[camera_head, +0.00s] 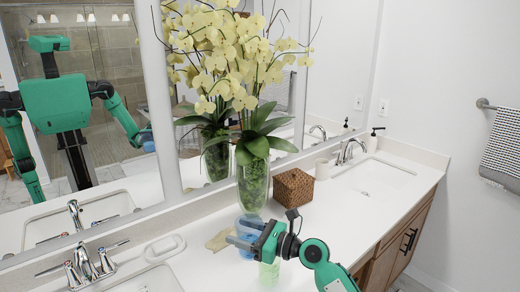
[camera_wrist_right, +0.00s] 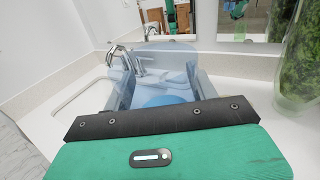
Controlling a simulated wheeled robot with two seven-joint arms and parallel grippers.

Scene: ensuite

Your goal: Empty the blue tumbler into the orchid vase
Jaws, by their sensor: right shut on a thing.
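The blue tumbler (camera_head: 252,221) is in my right gripper (camera_head: 246,238), just in front of the orchid vase (camera_head: 253,186). In the right wrist view the see-through blue tumbler (camera_wrist_right: 160,57) sits between the two fingers (camera_wrist_right: 160,88). A deeper blue patch shows low in it; I cannot tell whether that is its contents or its base. How far the tumbler tilts is unclear. The vase is tall clear glass with green filling and yellow orchids, and its side shows at the right of the wrist view (camera_wrist_right: 298,70). My left gripper is not directly in view.
A brown woven box (camera_head: 293,190) stands right of the vase. A tan cloth (camera_head: 219,240) lies left of my gripper, and a pale green item (camera_head: 269,272) stands below it. Taps (camera_head: 85,264) and sinks flank the white counter (camera_head: 335,222). The mirror reflects me.

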